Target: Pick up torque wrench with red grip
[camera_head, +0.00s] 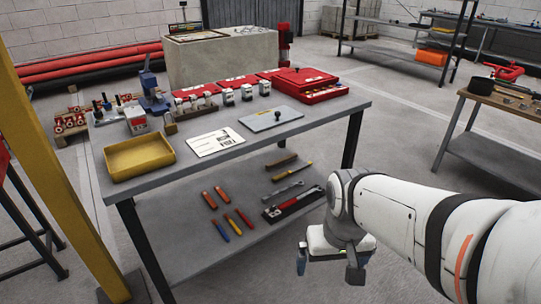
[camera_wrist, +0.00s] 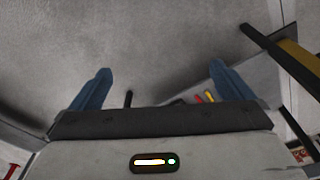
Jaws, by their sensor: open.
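The torque wrench with the red grip (camera_head: 291,205) lies on the lower shelf (camera_head: 190,240) of the grey workbench, on a dark holder, near the shelf's right end. My gripper (camera_head: 328,267) hangs in front of the bench, to the right of and lower in the picture than the wrench, apart from it. In the wrist view my gripper (camera_wrist: 162,86) has its two blue fingers spread wide with nothing between them. Small red and yellow tool handles (camera_wrist: 204,97) show past the gripper body there. I cannot tell the wrench in that view.
The shelf also holds screwdrivers (camera_head: 226,220), a spanner (camera_head: 287,190) and a hammer (camera_head: 281,162). The bench top (camera_head: 320,118) is above, with a yellow tray (camera_head: 139,158) and red case (camera_head: 305,80). A bench leg (camera_head: 353,138) stands near my arm. A yellow post (camera_head: 50,170) is at left.

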